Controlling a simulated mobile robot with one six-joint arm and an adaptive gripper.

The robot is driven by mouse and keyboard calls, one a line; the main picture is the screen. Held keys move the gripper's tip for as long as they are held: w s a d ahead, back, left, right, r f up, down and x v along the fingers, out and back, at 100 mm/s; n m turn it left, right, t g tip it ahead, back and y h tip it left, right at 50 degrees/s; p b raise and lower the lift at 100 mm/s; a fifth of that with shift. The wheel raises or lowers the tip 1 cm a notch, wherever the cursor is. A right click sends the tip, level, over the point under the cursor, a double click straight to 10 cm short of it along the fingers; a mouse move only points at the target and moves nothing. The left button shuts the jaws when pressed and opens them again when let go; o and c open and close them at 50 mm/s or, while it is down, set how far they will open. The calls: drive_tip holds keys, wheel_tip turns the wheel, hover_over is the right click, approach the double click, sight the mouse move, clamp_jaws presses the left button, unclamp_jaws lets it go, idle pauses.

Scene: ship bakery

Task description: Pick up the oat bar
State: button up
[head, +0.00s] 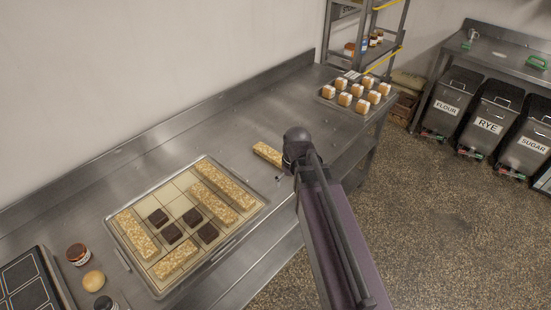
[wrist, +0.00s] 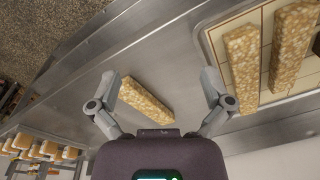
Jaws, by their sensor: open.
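A pale oat bar (head: 267,154) lies alone on the steel counter (head: 205,140), right of the tray (head: 262,203) of bars. In the wrist view this oat bar (wrist: 146,99) lies between and beyond my open fingers. My gripper (wrist: 163,83) is open and empty, with one finger on each side of the bar's place in the picture. In the head view my arm hides most of the gripper, and the bar's right end is close to my wrist. I cannot tell the height between fingers and bar.
The tray holds several more oat bars (head: 222,187) and dark square pieces (head: 172,233). Several small cubes with white bands (head: 344,99) stand at the counter's far end. A jar (head: 78,254) and a round bun (head: 93,281) are at the near left. Counter around the lone bar is bare.

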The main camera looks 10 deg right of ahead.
drive_tip(key=w+d+r+n+t+y, duration=0.1)
drive_tip(key=w+n, duration=0.1)
drive_tip(key=w, duration=0.7)
drive_tip(key=w+d+r+n+t+y, duration=0.1)
drive_tip(key=w+n, duration=0.2)
drive_tip(key=w, duration=0.7)
drive_tip(key=shift+w+d+n+t+p, duration=0.3)
drive_tip(key=shift+d+t+p, duration=0.1)
drive_tip(key=b, duration=0.8)
approach(276, 156)
drive_tip(key=x, duration=0.5)
drive_tip(key=shift+w+a, duration=0.15)
drive_tip(key=shift+w, duration=0.15)
drive_tip(key=shift+f, duration=0.1)
drive_tip(key=b+x, duration=0.3)
drive_tip(key=shift+s+f, duration=0.15)
drive_tip(key=shift+f, duration=0.2)
drive_tip(key=shift+w+a+f+b, duration=0.1)
drive_tip(key=shift+w+f+b, duration=0.2)
drive_tip(key=shift+f+b, duration=0.55)
drive_tip(key=shift+r, duration=0.15)
